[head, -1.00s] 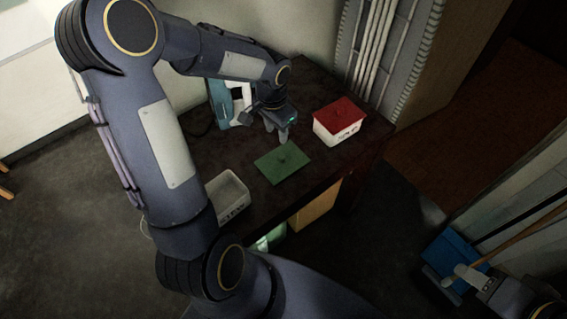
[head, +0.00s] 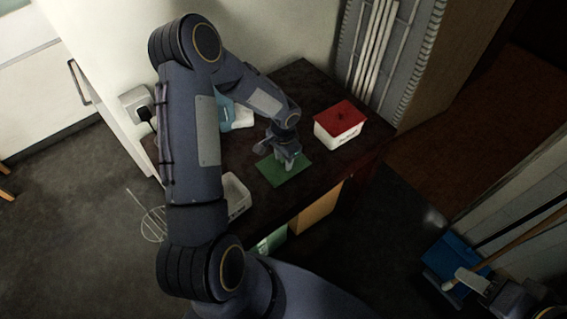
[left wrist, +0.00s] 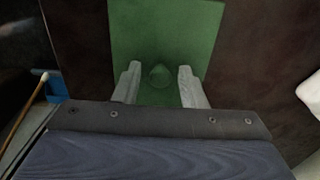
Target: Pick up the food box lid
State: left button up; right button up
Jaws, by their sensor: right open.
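A green food box lid (head: 272,171) lies flat on the dark table; it also shows in the left wrist view (left wrist: 165,30). My left gripper (head: 287,164) points down over the lid. In the left wrist view my left gripper (left wrist: 158,85) has its fingers spread, with the lid's small round knob (left wrist: 159,75) between them and apart from both. An open white food box (head: 236,195) stands at the table's near left edge, partly hidden by my left arm. My right gripper (head: 452,283) is at the lower right, away from the table; its fingers are small in view.
A white box with a red lid (head: 340,122) stands to the right on the dark table (head: 312,92). A blue and white object (head: 238,117) is behind my left arm. A blue dustpan (head: 452,254) and broom handle are at the lower right.

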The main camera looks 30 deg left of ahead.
pick_arm(q)
grip_shut()
jog(key=shift+r, duration=0.1)
